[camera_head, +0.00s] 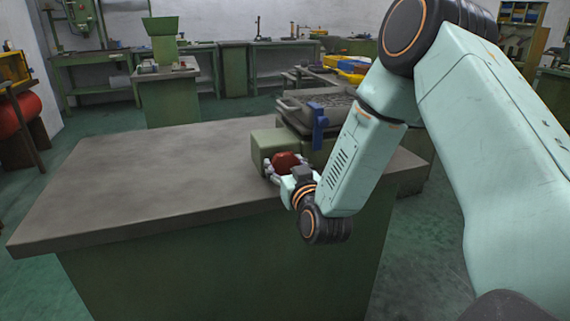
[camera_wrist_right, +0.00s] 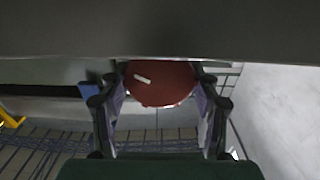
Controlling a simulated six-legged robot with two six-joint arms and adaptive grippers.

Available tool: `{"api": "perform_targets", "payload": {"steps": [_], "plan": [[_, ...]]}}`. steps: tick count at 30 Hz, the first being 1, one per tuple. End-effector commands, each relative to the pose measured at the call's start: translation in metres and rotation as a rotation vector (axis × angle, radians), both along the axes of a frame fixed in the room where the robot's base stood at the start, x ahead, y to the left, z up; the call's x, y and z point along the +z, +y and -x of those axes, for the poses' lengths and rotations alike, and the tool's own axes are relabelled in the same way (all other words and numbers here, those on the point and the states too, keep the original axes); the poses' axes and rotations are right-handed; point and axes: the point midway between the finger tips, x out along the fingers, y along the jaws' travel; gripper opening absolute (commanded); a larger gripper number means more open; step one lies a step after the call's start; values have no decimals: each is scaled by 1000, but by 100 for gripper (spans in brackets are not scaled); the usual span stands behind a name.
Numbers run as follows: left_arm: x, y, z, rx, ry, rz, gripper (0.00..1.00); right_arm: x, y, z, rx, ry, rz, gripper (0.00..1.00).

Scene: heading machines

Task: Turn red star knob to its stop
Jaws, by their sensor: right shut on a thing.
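The red star knob (camera_head: 286,161) sits on the front of a green machine block (camera_head: 264,146) on the grey-topped bench. In the right wrist view the knob (camera_wrist_right: 160,82) shows as a dark red disc with a short white mark at its upper left. My right gripper (camera_head: 279,170) is at the knob, with its fingers (camera_wrist_right: 160,100) on both sides of it, shut on it. The far side of the knob is hidden. My left gripper is not in view.
A blue lever (camera_head: 319,126) stands beside a grey tray-like top (camera_head: 320,104) on the machine. The bench top (camera_head: 150,180) is bare to the left. My right arm covers the right side of the view. Yellow and blue bins (camera_head: 350,66) stand behind.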

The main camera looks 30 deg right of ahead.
Motion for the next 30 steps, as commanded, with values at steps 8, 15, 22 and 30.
{"api": "perform_targets", "payload": {"steps": [8, 15, 22, 30], "plan": [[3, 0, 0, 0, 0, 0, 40, 0, 0, 0, -1, -13, -55, 31], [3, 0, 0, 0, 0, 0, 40, 0, 0, 0, 0, -13, -55, 70], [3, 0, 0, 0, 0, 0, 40, 0, 0, 0, 0, -13, -54, 86], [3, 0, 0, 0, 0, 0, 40, 0, 0, 1, 0, -12, -54, 86]]}}
